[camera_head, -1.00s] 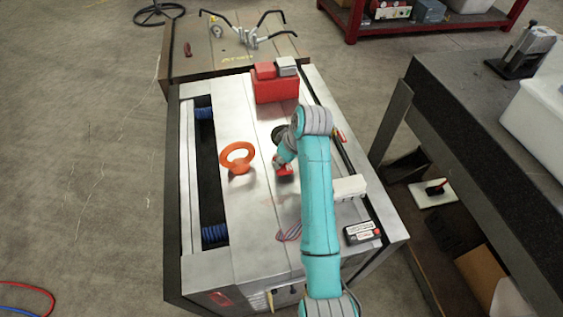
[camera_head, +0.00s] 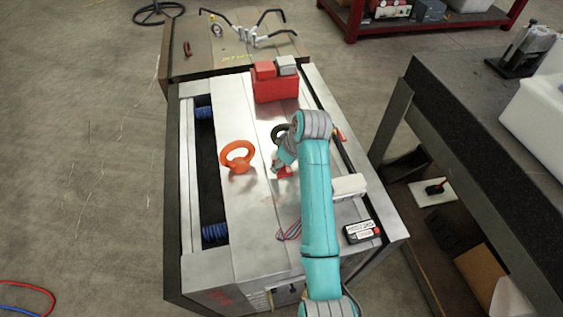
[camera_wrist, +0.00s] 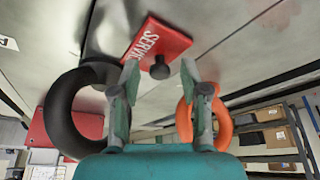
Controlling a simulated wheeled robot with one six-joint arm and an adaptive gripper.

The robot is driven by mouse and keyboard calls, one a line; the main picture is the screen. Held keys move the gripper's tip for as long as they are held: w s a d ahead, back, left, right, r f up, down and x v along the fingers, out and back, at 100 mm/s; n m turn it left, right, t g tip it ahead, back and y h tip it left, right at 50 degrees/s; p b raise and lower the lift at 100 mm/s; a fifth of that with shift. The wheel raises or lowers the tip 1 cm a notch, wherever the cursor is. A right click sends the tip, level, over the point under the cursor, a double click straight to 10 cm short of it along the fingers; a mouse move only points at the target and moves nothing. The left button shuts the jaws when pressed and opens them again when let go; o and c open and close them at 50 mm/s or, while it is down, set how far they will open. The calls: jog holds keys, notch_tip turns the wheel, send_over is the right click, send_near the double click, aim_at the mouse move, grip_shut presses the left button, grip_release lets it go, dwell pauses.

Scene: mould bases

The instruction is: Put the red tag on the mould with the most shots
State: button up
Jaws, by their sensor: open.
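The red tag (camera_wrist: 150,42), lettered in white with part of "SERVICE" readable, lies on a steel mould (camera_head: 240,215). A black knob (camera_wrist: 160,69) stands up from the tag. My gripper (camera_wrist: 160,75) is open, its two fingertips on either side of the knob with gaps to it. In the head view, the tag (camera_head: 283,171) is partly hidden by my gripper (camera_head: 281,166). A dark counter box with a white label (camera_head: 362,231) sits at this mould's right front; its digits are too small to read. A second mould (camera_head: 178,64) stands behind.
An orange lifting ring (camera_head: 237,157) stands left of my gripper and a black ring (camera_head: 278,133) just behind it. A red block (camera_head: 274,90) is at the back. A white block (camera_head: 349,187) lies to the right. A dark bench (camera_head: 480,110) stands beyond.

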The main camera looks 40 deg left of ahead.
jog(key=v, duration=1.1)
jog(key=shift+r, duration=0.4)
jog(key=shift+d, duration=0.1)
